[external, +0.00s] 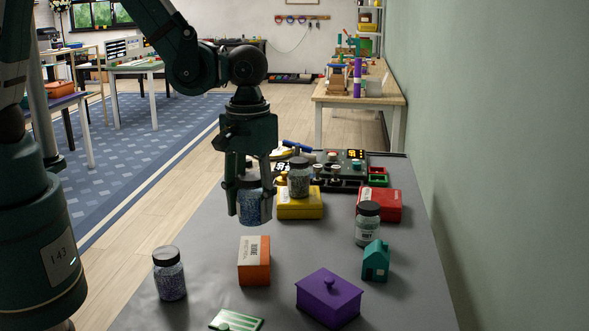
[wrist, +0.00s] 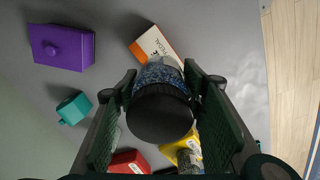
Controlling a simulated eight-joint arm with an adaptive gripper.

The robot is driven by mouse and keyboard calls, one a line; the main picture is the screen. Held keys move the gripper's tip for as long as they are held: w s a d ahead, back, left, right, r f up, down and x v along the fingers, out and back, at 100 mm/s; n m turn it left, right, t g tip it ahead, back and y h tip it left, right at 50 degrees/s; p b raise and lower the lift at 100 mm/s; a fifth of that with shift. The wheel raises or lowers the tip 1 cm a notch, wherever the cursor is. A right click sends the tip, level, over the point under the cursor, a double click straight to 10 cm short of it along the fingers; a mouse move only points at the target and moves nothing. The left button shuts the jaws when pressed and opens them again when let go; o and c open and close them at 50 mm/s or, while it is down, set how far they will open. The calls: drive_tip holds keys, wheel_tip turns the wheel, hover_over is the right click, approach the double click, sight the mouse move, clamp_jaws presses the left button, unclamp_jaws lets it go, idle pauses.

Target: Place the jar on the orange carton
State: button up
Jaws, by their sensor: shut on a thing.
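My gripper (external: 252,205) is shut on a jar (external: 254,208) with blue contents and a dark lid, held upright above the table. In the wrist view the jar's black lid (wrist: 160,113) sits between my two fingers. The orange carton (external: 254,262), with a white label on top, stands on the table nearer the camera than the held jar. In the wrist view the carton (wrist: 155,44) shows just beyond the jar, partly hidden by it. The jar appears apart from the carton.
Another jar (external: 169,274) stands left of the carton. A purple box (external: 329,298), teal house (external: 376,261) and pale jar (external: 368,224) stand to the right. A yellow carton (external: 300,207) with a jar (external: 299,178) on it and a red carton (external: 387,205) stand behind. A green card (external: 236,320) lies in front.

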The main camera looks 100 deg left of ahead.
sight(251, 176)
drive_tip(key=shift+f, duration=1.45)
drive_tip(key=shift+f, duration=0.1)
drive_tip(key=shift+f+b, duration=0.35)
drive_tip(key=shift+f, duration=1.65)
drive_tip(key=shift+f, duration=0.1)
drive_tip(key=o, duration=1.1)
drive_tip(key=shift+r+p, duration=0.65)
drive_tip(key=shift+r, duration=5.5)
